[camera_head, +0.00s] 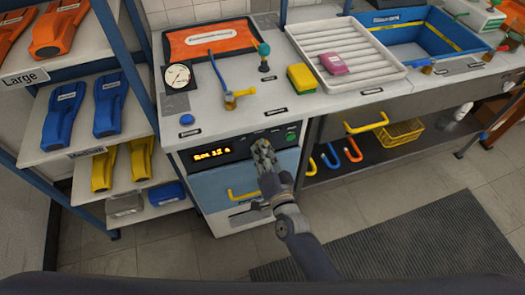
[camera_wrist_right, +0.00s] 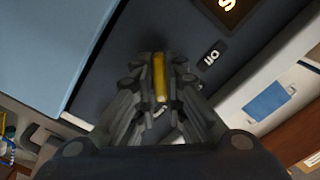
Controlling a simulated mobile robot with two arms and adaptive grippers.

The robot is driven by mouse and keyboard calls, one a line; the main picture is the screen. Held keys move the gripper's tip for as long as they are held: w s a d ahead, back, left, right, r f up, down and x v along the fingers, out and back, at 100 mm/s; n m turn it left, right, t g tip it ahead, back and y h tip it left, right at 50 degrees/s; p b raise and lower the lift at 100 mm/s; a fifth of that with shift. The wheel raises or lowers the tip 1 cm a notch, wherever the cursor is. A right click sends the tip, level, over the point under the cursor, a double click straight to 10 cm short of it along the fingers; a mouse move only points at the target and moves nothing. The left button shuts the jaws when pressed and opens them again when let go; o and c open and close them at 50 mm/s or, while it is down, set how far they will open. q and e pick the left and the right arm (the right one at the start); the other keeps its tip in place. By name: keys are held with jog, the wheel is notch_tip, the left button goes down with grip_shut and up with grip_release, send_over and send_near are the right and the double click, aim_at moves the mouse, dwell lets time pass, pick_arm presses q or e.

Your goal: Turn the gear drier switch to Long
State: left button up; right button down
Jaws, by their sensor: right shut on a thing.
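The gear drier (camera_head: 232,187) is a white unit with a black control panel, a lit yellow display (camera_head: 212,154) and a blue front with a yellow handle. My right gripper (camera_head: 262,147) is at the right half of this panel and covers part of it. In the right wrist view, its fingers (camera_wrist_right: 160,78) are shut on a narrow yellow bar, which looks like the switch (camera_wrist_right: 159,72). The switch is hidden in the head view. Its position marks cannot be read. My left gripper is not in view.
A green button (camera_head: 291,136) sits just right of the gripper. Shelves (camera_head: 65,145) stand left. Open floor lies in front.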

jog(key=shift+f, duration=0.1)
dwell(0.5)
jog(key=c, duration=1.7)
grip_release()
jog(key=shift+o, duration=0.2)
jog(key=v, duration=1.2)
